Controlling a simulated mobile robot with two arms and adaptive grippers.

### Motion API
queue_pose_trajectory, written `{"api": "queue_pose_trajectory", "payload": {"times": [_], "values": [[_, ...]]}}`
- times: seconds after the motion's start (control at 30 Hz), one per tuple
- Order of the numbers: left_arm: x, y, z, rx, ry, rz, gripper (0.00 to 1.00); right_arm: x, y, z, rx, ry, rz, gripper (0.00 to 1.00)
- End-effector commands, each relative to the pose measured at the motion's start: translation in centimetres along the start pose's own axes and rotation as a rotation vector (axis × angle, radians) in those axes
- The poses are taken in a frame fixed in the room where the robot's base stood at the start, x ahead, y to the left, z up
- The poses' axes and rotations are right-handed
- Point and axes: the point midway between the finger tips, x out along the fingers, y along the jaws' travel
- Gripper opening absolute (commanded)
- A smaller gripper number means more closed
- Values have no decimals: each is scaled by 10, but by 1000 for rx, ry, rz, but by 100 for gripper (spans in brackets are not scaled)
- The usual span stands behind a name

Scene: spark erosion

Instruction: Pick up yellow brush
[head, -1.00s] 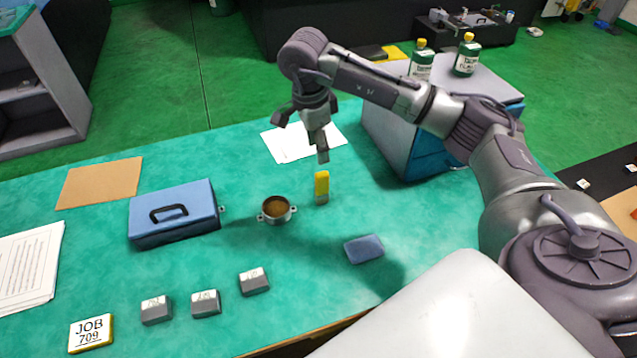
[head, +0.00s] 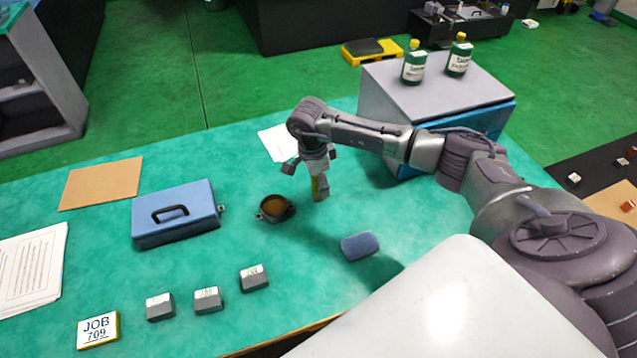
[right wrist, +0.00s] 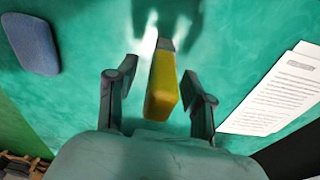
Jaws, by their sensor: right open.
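The yellow brush (head: 315,184) stands upright on the teal table, just right of the small round pot, and is partly hidden by my gripper in the head view. In the right wrist view the yellow brush (right wrist: 161,82) lies between the two fingers, with a grey end farther from the camera. My right gripper (head: 310,182) is open and comes down over the brush from above. In the right wrist view the open fingers of this gripper (right wrist: 158,100) stand on either side of the brush, with a gap on each side. My left gripper is not in view.
The metal pot (head: 273,208) with brown contents is close on the left. A blue-grey sponge-like block (head: 360,246) lies in front, and a blue case (head: 176,226) lies left. A grey and blue box (head: 430,92) bearing two green bottles stands behind my right arm.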

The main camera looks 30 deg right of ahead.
Motion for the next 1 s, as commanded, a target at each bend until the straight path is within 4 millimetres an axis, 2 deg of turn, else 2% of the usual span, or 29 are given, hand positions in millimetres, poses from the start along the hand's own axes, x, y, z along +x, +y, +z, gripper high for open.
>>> {"api": "queue_pose_trajectory", "payload": {"times": [0.27, 0.57, 1.0], "values": [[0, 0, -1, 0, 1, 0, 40, 3, 0, 0, 0, -1, 0, 50], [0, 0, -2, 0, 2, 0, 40, 3, 0, 0, 0, 0, 0, 0], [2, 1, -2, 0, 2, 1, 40, -3, -1, -1, 0, -1, -3, 0]]}}
